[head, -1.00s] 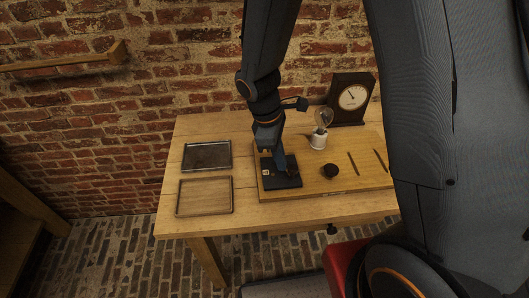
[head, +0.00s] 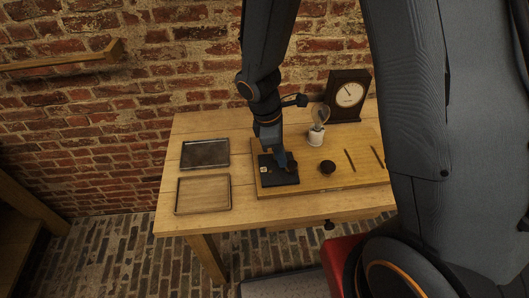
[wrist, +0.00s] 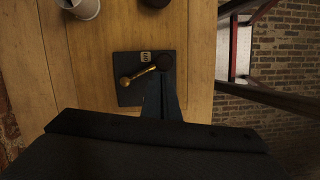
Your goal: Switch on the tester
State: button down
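The tester is a wooden board (head: 345,179) on the table, with a black switch plate (head: 281,180) at its left end. In the wrist view the plate (wrist: 127,64) carries a brass lever (wrist: 137,75) with a dark round knob (wrist: 165,62) at one end and a small pale label (wrist: 146,56). My gripper (head: 283,165) is low over the plate. In the wrist view my gripper's fingers (wrist: 163,85) look pressed together, with nothing visible between them, close beside the knob. Whether they touch the lever is unclear.
A bulb in a white holder (head: 315,138), a dark round knob (head: 327,168) and two dark slots are on the board. A dial meter (head: 346,96) stands behind. A dark tray (head: 205,154) and a wooden tray (head: 203,208) lie to the left.

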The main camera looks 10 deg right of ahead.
jog(key=a, duration=0.2)
jog(key=w+a+p, duration=0.1)
jog(key=a, duration=0.1)
jog(key=shift+r, duration=0.15)
jog(key=b+v, duration=0.2)
jog(key=v, duration=0.7)
jog(key=shift+r, duration=0.45)
